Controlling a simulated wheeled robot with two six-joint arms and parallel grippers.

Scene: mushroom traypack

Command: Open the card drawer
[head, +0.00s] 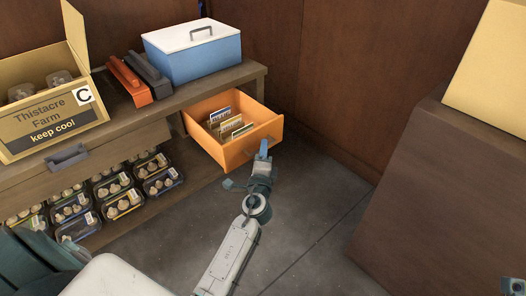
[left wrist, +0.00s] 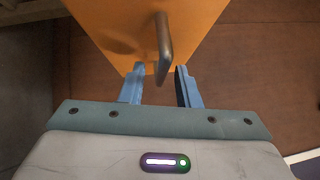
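The card drawer (head: 234,153) is orange and stands pulled out of the wooden bench, with several upright cards (head: 230,122) inside. Its dark bar handle (left wrist: 163,48) sticks out from the orange front in the left wrist view. My left gripper (head: 263,150) is at the drawer's front in the head view. In the left wrist view my left gripper (left wrist: 160,86) has its two blue fingers apart, with the handle's near end between them and a gap on each side.
A blue cooler box (head: 195,58), an orange tool and a grey tool (head: 148,74), and a cardboard mushroom box (head: 55,120) stand on the bench. Several mushroom trays (head: 118,195) fill the shelf below. A brown cabinet (head: 440,200) stands at right; floor between is clear.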

